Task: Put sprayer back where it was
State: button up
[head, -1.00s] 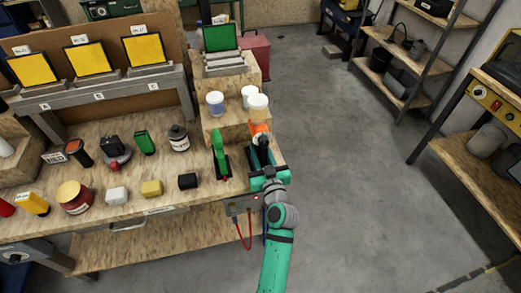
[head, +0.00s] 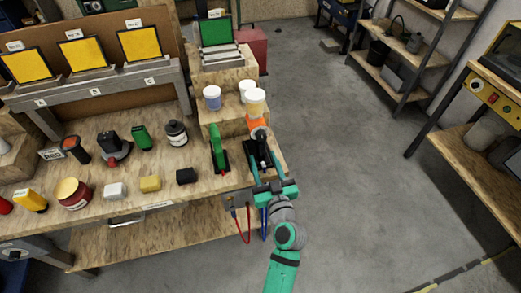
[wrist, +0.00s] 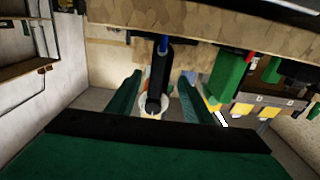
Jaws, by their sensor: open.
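The orange and black sprayer (head: 258,126), topped by a pale cup (head: 256,101), stands at the bench's right front end. In the wrist view its black handle (wrist: 158,72) points toward me, with a blue end at the top. My gripper (head: 263,158) is open, with one green finger on either side of the handle. The wrist view shows the open fingers (wrist: 157,95) apart from the handle, with gaps on both sides. My gripper's body hides part of the sprayer's base. A similar green sprayer (head: 217,147) stands upright in a dark holder just to the left.
The wooden bench (head: 222,190) also carries a black block (head: 187,176), a yellow block (head: 150,184) and several containers. White-lidded jars (head: 212,97) stand on a step behind. Red (head: 247,228) and blue hoses hang at the front edge. The floor (head: 350,170) to the right is clear.

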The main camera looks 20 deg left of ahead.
jog(key=s+d+f+m+h, duration=0.35)
jog(key=s+d+f, duration=0.25)
jog(key=s, duration=0.4)
jog(key=s+d+f+m+h, duration=0.4)
jog(key=s+d, duration=0.3)
jog(key=s, duration=0.4)
jog(key=s+d+r+h, duration=0.1)
jog(key=s+r, duration=0.1)
jog(key=s, duration=0.6)
jog(key=s+d+r+h, duration=0.1)
jog(key=s+r, duration=0.2)
jog(key=s, duration=0.6)
jog(key=shift+d+n, duration=0.35)
jog(key=shift+d, duration=0.05)
jog(key=shift+h, duration=0.25)
